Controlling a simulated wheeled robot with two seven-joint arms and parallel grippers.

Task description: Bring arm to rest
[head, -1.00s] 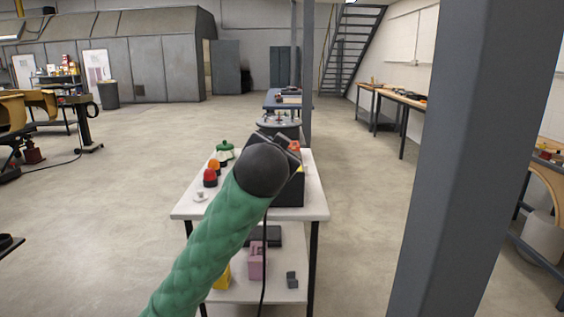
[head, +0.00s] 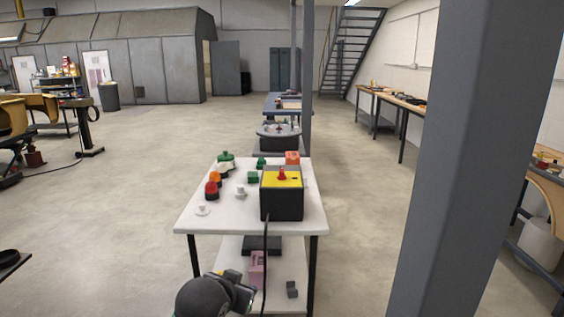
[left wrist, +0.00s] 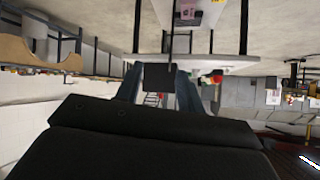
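My left gripper (head: 238,288) shows at the bottom of the head view, with its dark rounded wrist behind it. It is low, in front of the white table (head: 240,222), and overlaps the lower shelf in the picture. In the left wrist view, which is upside down, the two grey fingers of my left gripper (left wrist: 158,90) stand apart. Nothing is held between them; the black box (left wrist: 160,77) shows in the gap, farther off. My right arm and gripper are in neither view.
The table carries a black box with yellow top and red button (head: 282,202), red and orange domes (head: 212,187), a green jar and white cups. A pink object (head: 257,268) is on the lower shelf. A grey pillar (head: 455,160) stands right.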

